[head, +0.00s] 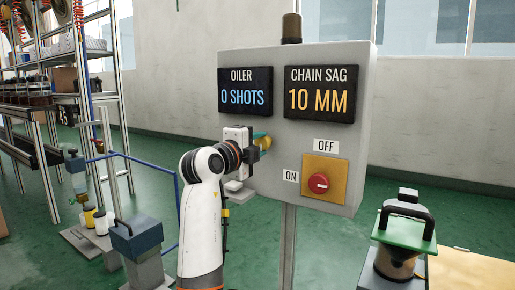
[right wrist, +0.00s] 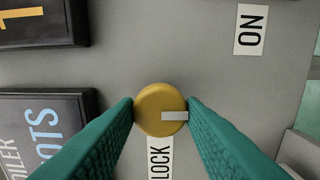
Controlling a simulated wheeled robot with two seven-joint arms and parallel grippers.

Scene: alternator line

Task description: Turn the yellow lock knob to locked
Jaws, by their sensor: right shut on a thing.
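The yellow lock knob (head: 266,144) is on the front of the grey control box (head: 360,150), below the OILER display. In the right wrist view the round yellow knob (right wrist: 155,100) has a white pointer mark towards the picture's right. The white LOCK label (right wrist: 160,158) is just below the knob there, partly hidden by the fingers, so the pointer is not on it. My right gripper (head: 260,138) is at the knob, and its teal fingers (right wrist: 161,112) are shut on the knob from both sides. My left gripper is not in view.
The displays read OILER 0 SHOTS (head: 245,92) and CHAIN SAG 10 MM (head: 319,94). A green-topped device (head: 403,237) stands at the right.

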